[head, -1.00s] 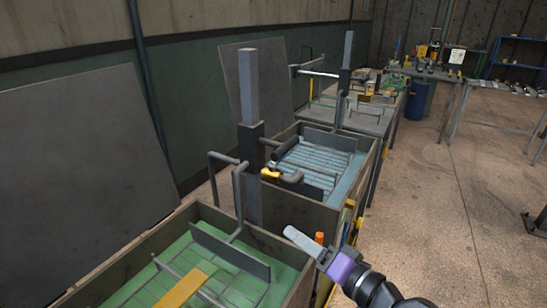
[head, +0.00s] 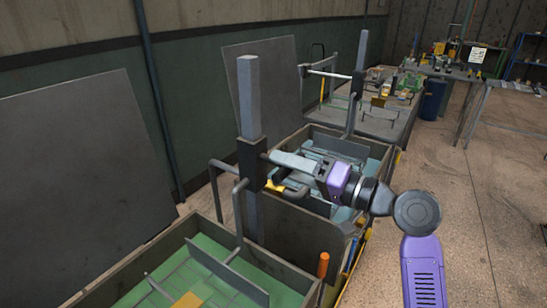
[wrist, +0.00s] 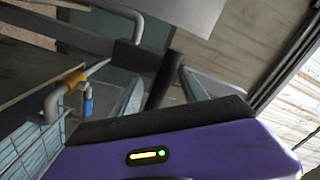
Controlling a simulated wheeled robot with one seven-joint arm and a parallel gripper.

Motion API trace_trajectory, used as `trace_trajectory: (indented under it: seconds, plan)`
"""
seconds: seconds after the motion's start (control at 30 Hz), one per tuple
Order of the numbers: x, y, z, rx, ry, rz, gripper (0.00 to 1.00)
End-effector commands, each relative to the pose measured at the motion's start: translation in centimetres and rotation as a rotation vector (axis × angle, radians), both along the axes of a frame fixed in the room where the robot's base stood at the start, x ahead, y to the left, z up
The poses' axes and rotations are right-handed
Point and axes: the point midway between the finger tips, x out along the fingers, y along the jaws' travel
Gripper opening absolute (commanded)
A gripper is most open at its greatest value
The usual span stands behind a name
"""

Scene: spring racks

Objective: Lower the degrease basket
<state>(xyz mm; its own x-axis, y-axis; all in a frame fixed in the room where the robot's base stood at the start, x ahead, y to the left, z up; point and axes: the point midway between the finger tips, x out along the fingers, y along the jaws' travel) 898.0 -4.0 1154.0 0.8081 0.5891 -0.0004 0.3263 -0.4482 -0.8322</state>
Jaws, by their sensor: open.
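My gripper (head: 278,160) is open beside the dark carriage (head: 251,165) on the near grey post (head: 249,95). In the wrist view my gripper (wrist: 160,85) has its two grey fingers apart, with a dark round bar (wrist: 166,72) between them; I cannot tell whether they touch it. Near the gripper, a yellow collar (head: 273,186) sits on a bent pipe, and this collar also shows in the wrist view (wrist: 75,78). The nearest tank (head: 180,244) holds a basket in green liquid; the tank behind it (head: 300,232) holds one in blue-green liquid, partly hidden by my arm. I see no label naming the degrease basket.
A second post (head: 360,65) stands behind the far tank. A grey table (head: 385,125) with parts lies beyond. An orange-topped handle (head: 323,265) stands at the near tank's right corner. Large dark panels (head: 75,190) lean on the left wall. Open floor (head: 480,215) lies to the right.

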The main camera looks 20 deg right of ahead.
Motion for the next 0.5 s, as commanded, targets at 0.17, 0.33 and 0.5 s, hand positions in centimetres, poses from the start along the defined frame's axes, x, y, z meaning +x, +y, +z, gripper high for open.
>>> trace_trajectory:
  seconds: [0.17, 0.33, 0.5]
  plan:
    - [2.0, 1.4, 0.1, -0.001, 0.0, 0.001, 0.51]
    - [2.9, 2.1, 0.1, -0.001, -0.001, 0.0, 0.51]
    - [3.0, 2.2, 0.0, -0.001, -0.001, -0.002, 0.51]
